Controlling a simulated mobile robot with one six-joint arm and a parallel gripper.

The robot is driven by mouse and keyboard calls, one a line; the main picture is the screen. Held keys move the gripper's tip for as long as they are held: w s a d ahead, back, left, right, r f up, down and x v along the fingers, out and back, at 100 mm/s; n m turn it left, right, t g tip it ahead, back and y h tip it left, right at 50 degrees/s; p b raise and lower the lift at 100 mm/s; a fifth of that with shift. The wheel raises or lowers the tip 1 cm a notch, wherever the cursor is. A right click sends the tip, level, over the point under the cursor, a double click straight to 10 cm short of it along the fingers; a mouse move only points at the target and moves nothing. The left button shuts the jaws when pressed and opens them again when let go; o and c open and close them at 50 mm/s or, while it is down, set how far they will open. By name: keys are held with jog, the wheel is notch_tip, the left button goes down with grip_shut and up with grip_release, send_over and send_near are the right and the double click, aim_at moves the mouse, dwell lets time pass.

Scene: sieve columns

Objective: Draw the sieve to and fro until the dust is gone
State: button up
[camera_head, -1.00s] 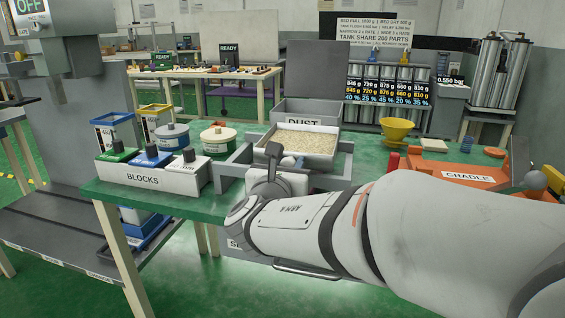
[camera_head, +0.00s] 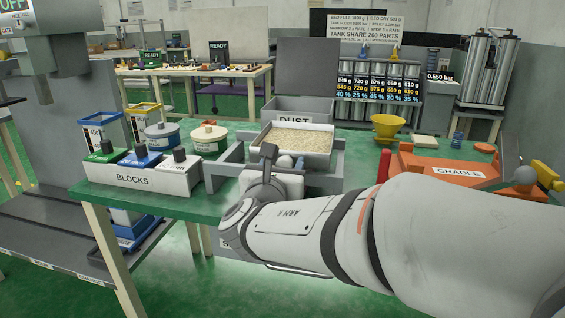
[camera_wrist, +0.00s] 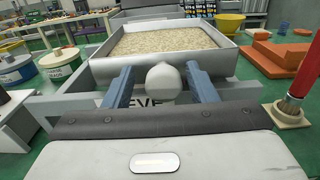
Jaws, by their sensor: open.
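The sieve (camera_head: 318,161) is a pale, shallow square tray filled with beige grains. It sits in a grey frame (camera_head: 231,160) on the green table, and also fills the top of the wrist view (camera_wrist: 228,60). A round white knob (camera_wrist: 163,80) projects from its front towards me. My gripper (camera_wrist: 162,88) is open, with one blue-grey finger on each side of the knob. Gaps show between the fingers and the knob. In the head view my gripper (camera_head: 270,168) is at the sieve's front, and my wrist hides part of the frame. I cannot make out separate dust among the grains.
A grey bin labelled DUST (camera_head: 283,116) stands behind the sieve. The BLOCKS holder (camera_head: 130,180) and two round tubs are at left. A yellow funnel (camera_head: 388,124), a red upright handle (camera_wrist: 303,72) and the orange CRADLE (camera_head: 415,166) are at right.

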jog(key=s+a+p, duration=0.1)
jog(key=s, duration=0.6)
jog(key=shift+a+p, duration=0.2)
jog(key=shift+p, duration=0.2)
